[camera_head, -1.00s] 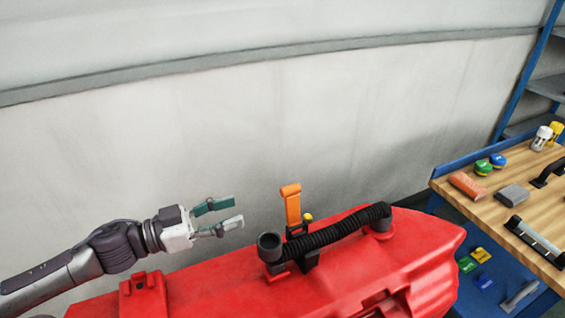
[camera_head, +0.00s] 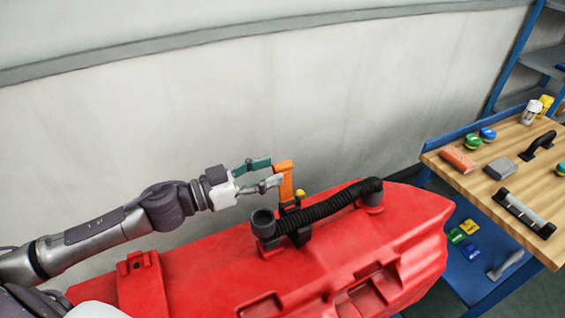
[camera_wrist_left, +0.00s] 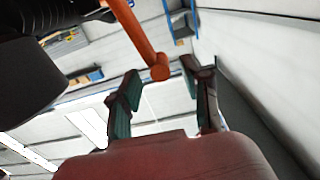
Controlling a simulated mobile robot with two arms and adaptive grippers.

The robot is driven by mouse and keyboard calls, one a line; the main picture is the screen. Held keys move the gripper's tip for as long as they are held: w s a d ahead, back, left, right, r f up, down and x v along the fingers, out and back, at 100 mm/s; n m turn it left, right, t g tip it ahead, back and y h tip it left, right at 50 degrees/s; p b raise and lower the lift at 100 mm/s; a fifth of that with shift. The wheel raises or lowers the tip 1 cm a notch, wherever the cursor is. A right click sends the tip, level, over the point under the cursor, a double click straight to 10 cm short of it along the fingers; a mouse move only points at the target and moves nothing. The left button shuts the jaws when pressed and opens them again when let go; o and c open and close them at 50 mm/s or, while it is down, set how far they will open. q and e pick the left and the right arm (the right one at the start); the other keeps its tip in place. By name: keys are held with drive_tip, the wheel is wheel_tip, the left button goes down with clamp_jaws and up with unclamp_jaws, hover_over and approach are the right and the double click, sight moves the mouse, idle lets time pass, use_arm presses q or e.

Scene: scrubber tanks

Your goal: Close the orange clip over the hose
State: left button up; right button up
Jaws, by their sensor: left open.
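The orange clip (camera_head: 285,178) stands upright and open above the black ribbed hose (camera_head: 328,206) on the red tank (camera_head: 215,278). My left gripper (camera_head: 273,171) is open, with its fingertips right beside the clip's upper end, on its left side. In the left wrist view the orange clip (camera_wrist_left: 142,42) comes down from the top, its rounded end lying between or just beyond the two green fingers of the gripper (camera_wrist_left: 158,84). Whether the fingers touch it is unclear. The clip's lower end is partly hidden behind the hose. My right gripper is not in view.
A yellow knob (camera_head: 300,194) sits close to the clip. A wooden workbench (camera_head: 490,195) with brushes, sponges and handles stands at the right, beside a blue shelf. A pale wall (camera_head: 180,120) runs behind the tank. The air above the tank is free.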

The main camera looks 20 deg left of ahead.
sight(282, 163)
use_arm(q)
drive_tip(key=p+x, duration=0.1)
drive_tip(key=x, duration=0.2)
drive_tip(key=shift+w+r, duration=0.1)
drive_tip(key=shift+w+d, duration=0.25)
drive_tip(key=shift+d, duration=0.05)
clamp_jaws()
